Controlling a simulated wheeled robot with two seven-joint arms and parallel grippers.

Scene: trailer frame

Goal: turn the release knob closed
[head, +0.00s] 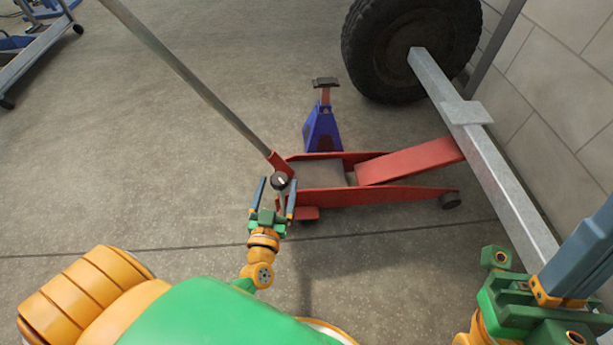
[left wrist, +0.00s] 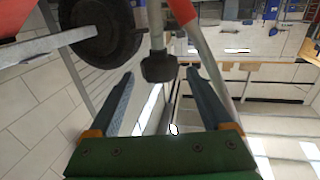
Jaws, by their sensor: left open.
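The release knob (head: 280,180) is a dark, round knob with a pale mark on its top, at the near left end of the red floor jack (head: 325,200), beside the base of the handle. My left gripper (head: 275,186) is open, with one finger on each side of the knob in the head view. In the left wrist view the dark knob (left wrist: 159,67) shows between the two open fingertips (left wrist: 161,76), with gaps on both sides. My right gripper (head: 585,240) is partly in view at the lower right, away from the jack; its jaw opening is unclear.
The long jack handle (head: 185,72) slants up left from the jack. A blue jack stand (head: 322,130) stands behind it. The jack's red arm reaches toward a grey trailer beam (head: 485,145) with a tyre (head: 410,45).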

